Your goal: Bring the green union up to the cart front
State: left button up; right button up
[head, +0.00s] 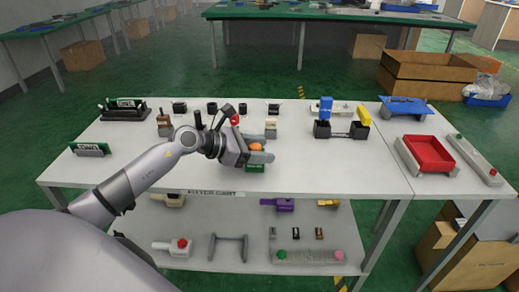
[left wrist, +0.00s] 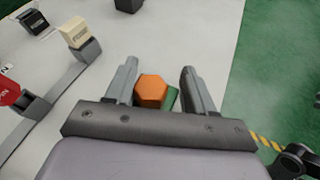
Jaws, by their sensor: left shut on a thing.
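The green union shows as an orange hexagonal part (left wrist: 151,91) with a green part (left wrist: 171,98) beside and partly under it in the left wrist view. In the head view the orange part (head: 254,146) and the green part (head: 255,168) are near the front edge of the white cart top (head: 330,178). My left gripper (head: 262,157) comes in from the left and is shut on this union; its fingers (left wrist: 166,88) stand on either side of it. The fingers hide some of the union, and I cannot tell whether it touches the top. My right gripper is not in view.
Behind the gripper stand several small black fixtures (head: 213,108) and a lever with a red knob (head: 235,118). A blue and yellow fixture (head: 341,123) is to the right, then a red tray (head: 429,153). The front right of the cart top is clear.

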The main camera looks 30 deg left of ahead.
pick_arm(q)
jog(key=shift+f, duration=0.15)
jog(key=o, duration=1.4)
jog(key=shift+r, duration=0.2)
jog(key=shift+s+a+r, duration=0.1)
jog(key=b+v, duration=0.1)
jog(key=v, duration=1)
jog(key=shift+s+a, duration=0.2)
jog(key=shift+s, duration=0.05)
jog(key=shift+r, duration=0.1)
